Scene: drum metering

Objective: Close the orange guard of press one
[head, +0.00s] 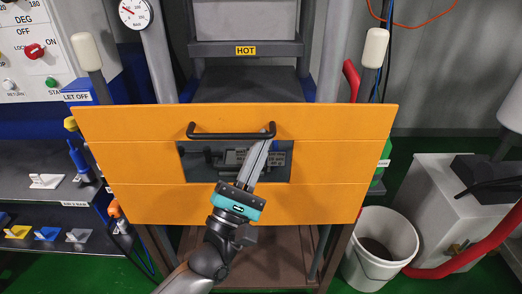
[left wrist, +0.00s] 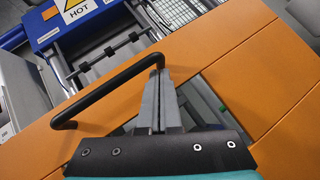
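The orange guard (head: 325,155) is a wide panel with a small window, standing low across the front of the press. My right gripper is out of view.
A control panel (head: 35,50) and a gauge (head: 135,13) are at upper left. Shelves with small parts (head: 45,182) stand left. A white bucket (head: 378,250), a grey box (head: 435,200) and a red pipe (head: 470,255) lie to the right.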

